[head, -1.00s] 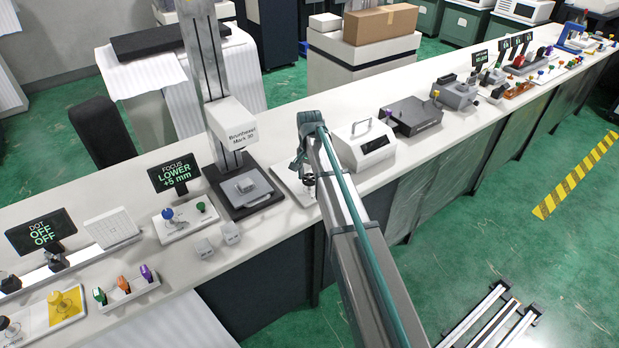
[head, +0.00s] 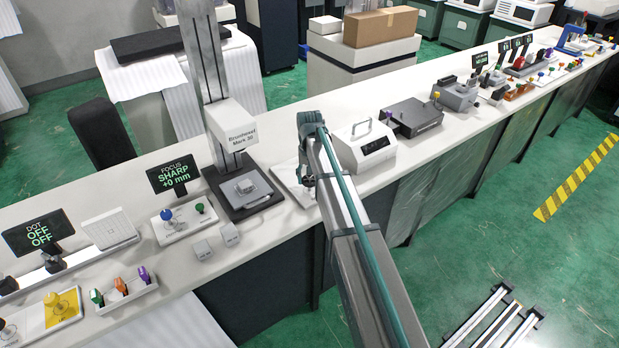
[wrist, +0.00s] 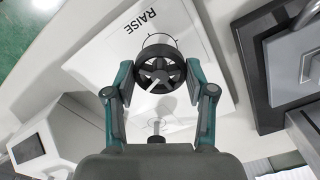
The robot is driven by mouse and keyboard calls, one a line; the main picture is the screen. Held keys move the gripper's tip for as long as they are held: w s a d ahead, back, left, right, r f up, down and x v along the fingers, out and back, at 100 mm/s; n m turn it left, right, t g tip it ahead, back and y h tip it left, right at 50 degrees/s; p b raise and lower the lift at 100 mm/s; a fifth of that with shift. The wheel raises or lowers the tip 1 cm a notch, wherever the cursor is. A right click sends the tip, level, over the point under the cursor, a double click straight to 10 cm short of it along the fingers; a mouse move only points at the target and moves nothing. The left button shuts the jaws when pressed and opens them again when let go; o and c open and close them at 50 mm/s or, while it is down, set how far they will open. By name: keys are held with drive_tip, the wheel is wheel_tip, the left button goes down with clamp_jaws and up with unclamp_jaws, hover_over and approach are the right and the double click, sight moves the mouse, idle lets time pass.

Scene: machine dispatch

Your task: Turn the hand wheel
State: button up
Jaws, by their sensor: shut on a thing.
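The black spoked hand wheel (wrist: 152,50) sits on a white plate (wrist: 105,45) marked RAISE in the wrist view. My gripper (wrist: 159,72) has one finger on each side of the wheel and is shut on its rim. In the head view my arm covers most of the wheel; only a small dark part shows below my gripper (head: 305,172). The focus display (head: 174,175) reads SHARP +0 mm. The engraving machine (head: 232,130), with a tall column and a white head, stands left of the wheel.
A white box with a handle (head: 362,148) stands just right of my gripper, with a dark grey box (head: 412,117) beyond it.

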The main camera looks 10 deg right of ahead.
sight(310, 178)
idle(0.3)
drive_tip(key=o, duration=1.2)
drive_tip(key=shift+c, duration=0.2)
wheel_tip(310, 178, up, 12)
